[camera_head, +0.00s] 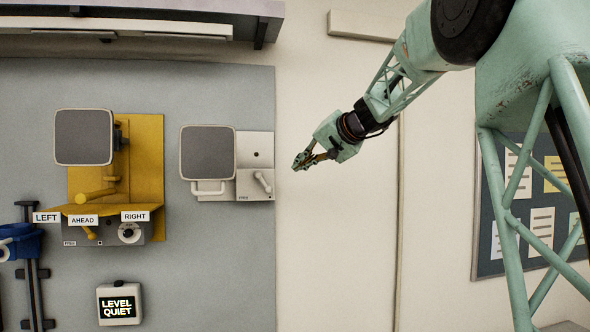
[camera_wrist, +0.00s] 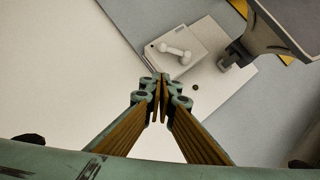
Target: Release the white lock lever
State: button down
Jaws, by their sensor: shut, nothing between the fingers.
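The white lock lever (camera_head: 263,182) is a small white handle on the white wall unit. It slants on the unit's lower right part in the head view. In the wrist view the lever (camera_wrist: 176,52) lies beyond my fingertips, on the plate (camera_wrist: 200,40). My gripper (camera_head: 299,163) is to the right of the unit in the head view, apart from the lever. My gripper (camera_wrist: 160,82) is shut with nothing between its fingers. The white unit also carries a dark square panel (camera_head: 208,153) and a white bar handle (camera_head: 208,188).
A yellow unit (camera_head: 150,160) with a dark panel and LEFT, AHEAD and RIGHT labels stands to the left. A blue device (camera_head: 20,242) is at the far left. The wall right of the grey board is clear near my gripper.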

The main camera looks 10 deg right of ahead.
aim_at(263, 183)
jog(key=w+a+f+p, duration=0.2)
jog(key=w+a+f, duration=0.4)
jog(key=w, duration=0.2)
jog(key=shift+w+f, duration=0.25)
jog(key=shift+f, duration=0.05)
dwell(0.4)
